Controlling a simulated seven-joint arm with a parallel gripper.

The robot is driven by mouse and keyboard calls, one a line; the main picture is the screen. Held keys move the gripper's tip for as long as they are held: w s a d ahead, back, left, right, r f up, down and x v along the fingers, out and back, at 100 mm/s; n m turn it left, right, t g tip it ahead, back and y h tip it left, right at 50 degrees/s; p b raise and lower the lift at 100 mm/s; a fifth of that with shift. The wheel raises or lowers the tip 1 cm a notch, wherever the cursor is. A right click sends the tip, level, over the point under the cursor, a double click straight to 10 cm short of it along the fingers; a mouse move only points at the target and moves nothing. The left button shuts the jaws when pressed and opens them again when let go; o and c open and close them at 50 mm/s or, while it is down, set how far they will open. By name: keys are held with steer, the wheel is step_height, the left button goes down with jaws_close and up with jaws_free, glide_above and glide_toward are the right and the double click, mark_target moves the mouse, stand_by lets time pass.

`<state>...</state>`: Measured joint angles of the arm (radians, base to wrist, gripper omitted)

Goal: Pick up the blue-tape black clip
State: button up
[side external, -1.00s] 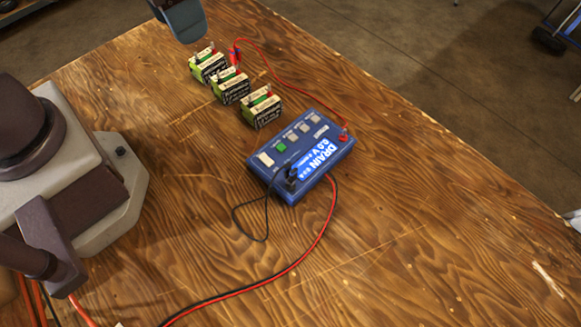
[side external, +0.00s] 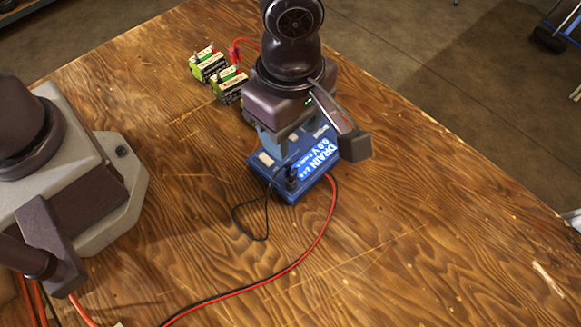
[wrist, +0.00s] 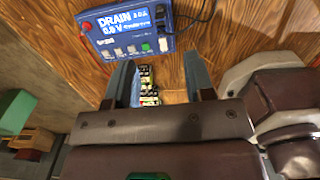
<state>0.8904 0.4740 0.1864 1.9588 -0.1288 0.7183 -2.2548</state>
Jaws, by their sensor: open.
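A black clip (side external: 291,182) sits at the near edge of the blue DRAIN box (side external: 318,176), with a black lead looping from it. Blue tape on it cannot be made out. In the wrist view, the box (wrist: 148,44) is at the top and the dark clip (wrist: 160,14) is small at its upper right side. My gripper (side external: 284,146) is above the box's back part in the side view, hiding much of it. In the wrist view, my gripper (wrist: 158,68) has its two grey-blue fingers apart with nothing held between them.
Green-and-black battery packs (side external: 228,86) stand behind the box; one is mostly hidden by my arm. A red clip (side external: 235,57) is at the packs. A red and black cable (side external: 300,255) runs across the wooden table (side external: 430,260), whose near right area is clear.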

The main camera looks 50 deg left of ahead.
mark_target(290, 167)
step_height(290, 167, down, 12)
steer(key=shift+r, duration=0.2)
steer(key=c, duration=0.8)
